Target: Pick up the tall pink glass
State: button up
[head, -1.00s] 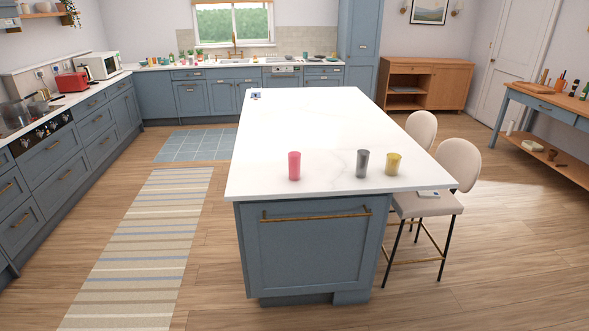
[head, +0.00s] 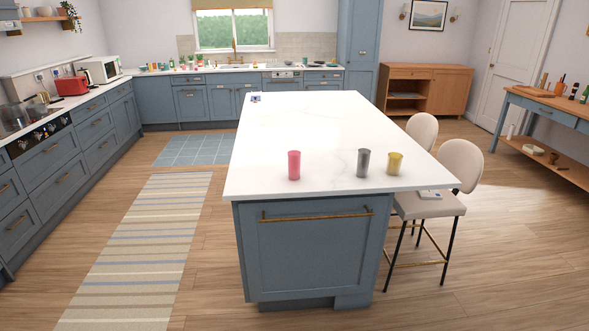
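The tall pink glass (head: 294,165) stands upright on the white top of the kitchen island (head: 300,131), near its front edge and left of the middle. To its right stand a grey glass (head: 363,163) and a shorter yellow-gold glass (head: 394,163), both upright and apart from it. Nothing covers the pink glass.
The island has a blue-grey front with a brass rail (head: 315,216). Two cream stools (head: 455,170) stand at its right side. A striped rug (head: 140,245) lies on the floor to the left. Wooden floor in front of the island is free.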

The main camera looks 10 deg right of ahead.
aim_at(293, 157)
jog(key=z, duration=4.55)
jog(key=i, duration=0.1)
jog(key=u, duration=3.15)
jog(key=i, duration=1.75)
jog(key=u, duration=1.05)
